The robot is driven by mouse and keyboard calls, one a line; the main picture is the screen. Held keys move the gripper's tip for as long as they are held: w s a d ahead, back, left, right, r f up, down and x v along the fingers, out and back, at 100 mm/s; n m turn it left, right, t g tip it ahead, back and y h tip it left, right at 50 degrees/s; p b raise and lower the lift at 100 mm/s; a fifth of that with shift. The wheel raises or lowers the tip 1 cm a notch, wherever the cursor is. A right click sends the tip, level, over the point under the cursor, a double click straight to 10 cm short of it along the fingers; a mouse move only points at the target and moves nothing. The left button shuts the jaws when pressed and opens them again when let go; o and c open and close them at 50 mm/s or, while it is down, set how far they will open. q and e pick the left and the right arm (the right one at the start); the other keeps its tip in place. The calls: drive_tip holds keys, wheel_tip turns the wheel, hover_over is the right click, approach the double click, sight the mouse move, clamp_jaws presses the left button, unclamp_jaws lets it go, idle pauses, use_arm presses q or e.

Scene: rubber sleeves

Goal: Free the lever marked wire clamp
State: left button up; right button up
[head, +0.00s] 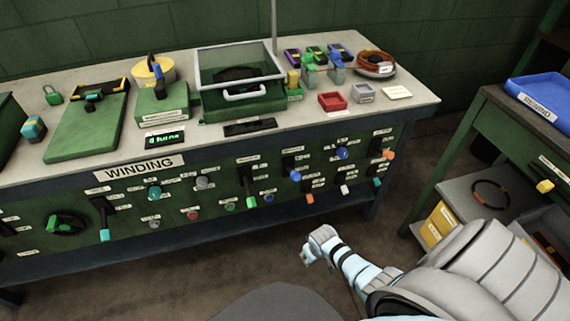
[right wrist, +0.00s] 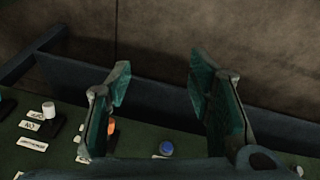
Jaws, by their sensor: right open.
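The green winding panel (head: 220,178) carries several small levers and knobs with white labels. The labels are too small to read, so I cannot tell which lever is marked wire clamp. Levers include a teal-tipped one (head: 105,234), a green-tipped one (head: 250,201), a blue-tipped one (head: 294,176) and an orange-tipped one (head: 388,154). My right gripper (head: 312,253) is in front of and below the panel, apart from it. In the right wrist view its open, empty fingers (right wrist: 160,95) frame a blue knob (right wrist: 166,147); an orange tip (right wrist: 111,127) shows by the left finger. My left gripper is not in view.
The bench top (head: 300,132) holds a winding box (head: 238,75), a red tray (head: 332,101) and spools at the back. A side table with a blue tray (head: 543,93) stands at the right. Clear floor (head: 240,255) lies before the panel.

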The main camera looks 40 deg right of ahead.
drive_tip(key=w+d+r+b, duration=0.1)
drive_tip(key=w+d+r, duration=0.2)
drive_tip(key=w+r, duration=0.7)
drive_tip(key=m+t+b, duration=0.1)
drive_tip(key=t+b, duration=0.1)
drive_tip(key=b, duration=0.1)
approach(296, 173)
drive_tip(key=shift+h, duration=0.3)
drive_tip(key=b+x, duration=0.1)
drive_tip(key=x, duration=0.3)
drive_tip(key=b+x, duration=0.2)
drive_tip(key=x, duration=0.2)
drive_tip(key=b+x, duration=0.2)
drive_tip(key=x, duration=0.1)
drive_tip(key=shift+a+f, duration=0.25)
drive_tip(key=shift+f, duration=0.25)
drive_tip(key=shift+w+d+f+b, duration=0.1)
drive_tip(key=shift+w+f+b, duration=0.15)
drive_tip(key=shift+f+b, duration=0.2)
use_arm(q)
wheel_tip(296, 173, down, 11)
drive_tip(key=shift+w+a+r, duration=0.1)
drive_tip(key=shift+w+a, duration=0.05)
use_arm(e)
drive_tip(key=shift+c, duration=0.6)
clamp_jaws()
